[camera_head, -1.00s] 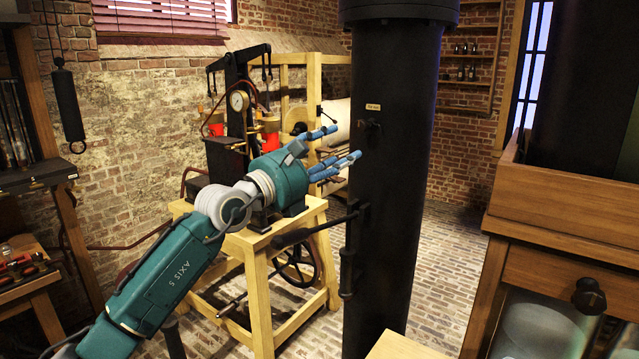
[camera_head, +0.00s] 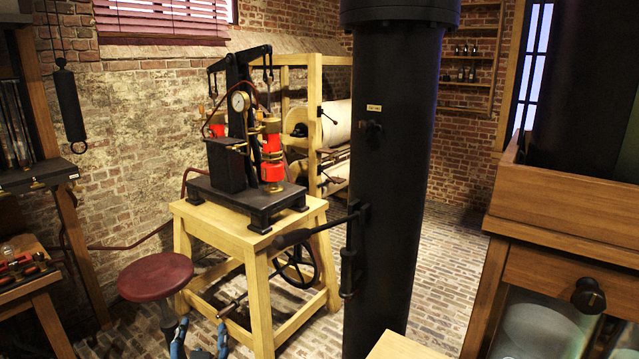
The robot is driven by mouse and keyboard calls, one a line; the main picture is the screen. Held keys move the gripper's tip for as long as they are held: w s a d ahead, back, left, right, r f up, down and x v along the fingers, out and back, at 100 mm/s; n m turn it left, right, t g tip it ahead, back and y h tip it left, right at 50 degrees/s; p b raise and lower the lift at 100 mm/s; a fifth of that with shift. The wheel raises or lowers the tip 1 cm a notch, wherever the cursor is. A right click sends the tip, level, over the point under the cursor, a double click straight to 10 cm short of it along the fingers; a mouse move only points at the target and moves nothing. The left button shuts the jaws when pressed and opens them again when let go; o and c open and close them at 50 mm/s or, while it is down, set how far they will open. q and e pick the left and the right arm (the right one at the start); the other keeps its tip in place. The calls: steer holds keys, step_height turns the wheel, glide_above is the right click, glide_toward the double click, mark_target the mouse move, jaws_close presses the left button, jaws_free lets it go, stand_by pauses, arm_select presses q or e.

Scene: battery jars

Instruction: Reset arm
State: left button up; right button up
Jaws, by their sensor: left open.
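My left gripper (camera_head: 201,328) shows only as blue fingertips at the bottom edge, left of centre. The fingers point up and are spread apart, with nothing between them. The rest of the gripper and the left arm are below the picture. The fingertips appear just below the seat of a red round stool (camera_head: 155,276) and left of the front leg of a wooden stand; I cannot tell how far they are from either. My right gripper is not in view.
The wooden stand (camera_head: 262,300) bears a black pump machine with red cylinders (camera_head: 272,158). A thick black column (camera_head: 390,200) stands right of it. A wooden cabinet (camera_head: 560,205) fills the right side. A tool table (camera_head: 28,284) is at the left. Brick floor (camera_head: 440,265) shows behind.

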arm_select(q)
steer(key=s+f+n+g+h, duration=0.25)
steer(key=s+f+g, duration=0.35)
steer(key=s+f, duration=0.8)
steer(key=s+d+f+n+g+h, duration=0.1)
steer(key=s+d+f+g, duration=0.2)
steer(key=s, duration=0.6)
steer(key=s+f+n+g+h, duration=0.1)
steer(key=s+f+g, duration=0.25)
steer(key=s, duration=0.55)
step_height(320, 180, down, 25)
steer(key=s, duration=0.1)
steer(key=s+a+f+g, duration=0.1)
steer(key=s+a+f, duration=0.1)
steer(key=s+f, duration=1.5)
steer(key=shift+s+a+f, duration=0.15)
steer(key=shift+s+a, duration=0.2)
steer(key=shift+g+y, duration=0.25)
steer(key=shift+c, duration=0.2)
